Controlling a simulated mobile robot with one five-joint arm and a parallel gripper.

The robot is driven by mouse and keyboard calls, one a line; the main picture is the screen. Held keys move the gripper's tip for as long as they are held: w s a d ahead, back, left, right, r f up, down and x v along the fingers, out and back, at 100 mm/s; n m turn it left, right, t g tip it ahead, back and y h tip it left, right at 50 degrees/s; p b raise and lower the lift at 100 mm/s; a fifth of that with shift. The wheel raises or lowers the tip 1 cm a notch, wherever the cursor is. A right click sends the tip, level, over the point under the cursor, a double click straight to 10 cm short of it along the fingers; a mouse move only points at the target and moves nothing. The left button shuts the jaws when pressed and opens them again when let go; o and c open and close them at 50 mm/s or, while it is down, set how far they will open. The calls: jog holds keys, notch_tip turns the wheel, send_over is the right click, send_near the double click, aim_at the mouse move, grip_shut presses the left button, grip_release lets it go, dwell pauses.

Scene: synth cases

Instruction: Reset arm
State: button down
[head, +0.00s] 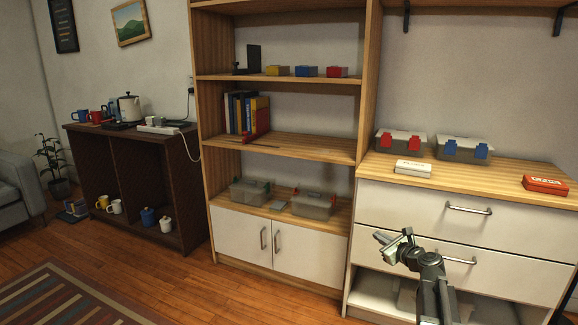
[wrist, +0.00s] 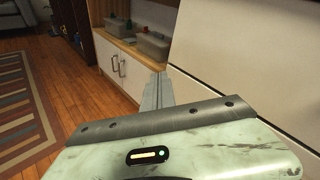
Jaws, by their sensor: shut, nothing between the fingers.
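My gripper (head: 384,240) shows in the head view at the lower right, in front of the white drawer unit. Its fingers are together and hold nothing. In the wrist view the shut fingers (wrist: 157,92) point away toward the low shelf and cupboard doors. My arm comes up from the bottom edge of the head view and bends to the left. The gripper looks apart from the drawer fronts, though the exact gap cannot be told.
The drawer unit (head: 412,211) has an open lower bay. Two clear bins, one with red clips (head: 401,142) and one with blue clips (head: 464,150), stand on top. A wooden shelf (head: 290,146) stands left of it. Wood floor (head: 165,283) is clear beside a striped rug (head: 62,300).

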jog(key=s+a+f+n+g+y, duration=0.1)
jog(key=s+a+f+n+g, duration=0.2)
jog(key=a, duration=0.4)
jog(key=s+a+f+n+g+y, duration=0.1)
jog(key=a+f+n, duration=0.1)
jog(key=a+n, duration=0.35)
jog(key=s+a+f+n+g+y, duration=0.1)
jog(key=s+a+f+n+g, duration=0.15)
jog(key=a, duration=0.65)
jog(key=s+a+f+n+g+h, duration=0.2)
jog(key=s+a+f+n+g, duration=0.1)
jog(key=s+a+f+n, duration=0.4)
jog(key=s+d+f+n+g+h, duration=0.4)
jog(key=s+d+n+g+h, duration=0.1)
jog(key=s+d+n, duration=0.7)
notch_tip(320, 180, up, 38)
jog(key=s+a+m+p, duration=0.1)
jog(key=a+p, duration=0.1)
jog(key=p, duration=3.6)
jog(key=shift+s+r, duration=0.2)
jog(key=shift+s, duration=0.1)
jog(key=shift+d, duration=0.1)
